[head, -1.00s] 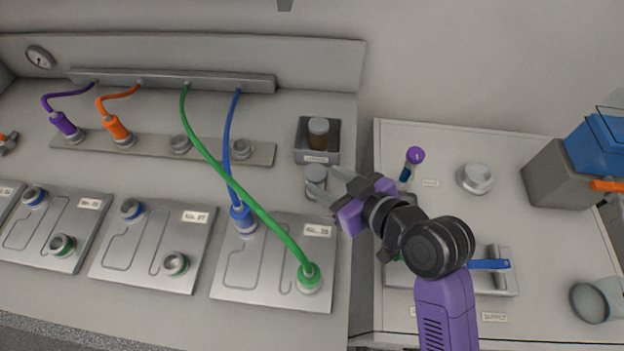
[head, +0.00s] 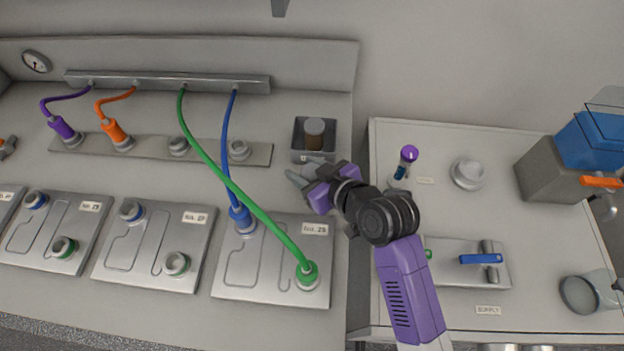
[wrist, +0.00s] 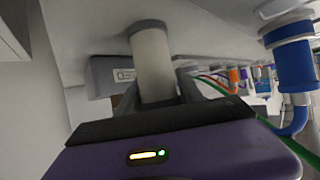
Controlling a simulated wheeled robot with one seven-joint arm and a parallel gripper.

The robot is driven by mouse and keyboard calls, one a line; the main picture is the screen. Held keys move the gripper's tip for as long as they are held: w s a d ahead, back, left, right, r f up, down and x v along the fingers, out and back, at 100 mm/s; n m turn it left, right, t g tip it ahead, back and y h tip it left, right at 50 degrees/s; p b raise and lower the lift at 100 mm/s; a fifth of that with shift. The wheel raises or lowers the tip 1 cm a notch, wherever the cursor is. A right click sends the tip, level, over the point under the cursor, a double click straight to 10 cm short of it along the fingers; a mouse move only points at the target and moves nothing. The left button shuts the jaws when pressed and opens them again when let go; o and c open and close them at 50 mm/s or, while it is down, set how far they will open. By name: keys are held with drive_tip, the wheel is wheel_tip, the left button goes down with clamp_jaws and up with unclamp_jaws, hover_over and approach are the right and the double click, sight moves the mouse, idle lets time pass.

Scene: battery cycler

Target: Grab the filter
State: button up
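A white cylinder with a grey ring, apparently the filter (wrist: 153,62), stands on the counter in the wrist view, which looks upside down. My gripper (wrist: 158,92) has one finger on each side of the cylinder's end. I cannot tell whether the fingers press on it. In the head view my gripper (head: 301,170) is over the counter, just in front of a small grey tray, and hides this cylinder.
A metal plate (head: 240,280) with blue and green cables plugged in lies left of my arm. The green cable (head: 222,172) arches over the counter. On the right bench are a purple-capped tube (head: 407,160), a round metal fitting (head: 468,173) and a grey-blue box (head: 550,168).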

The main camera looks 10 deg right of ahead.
drive_tip(key=c, duration=0.8)
drive_tip(key=shift+r, duration=0.15)
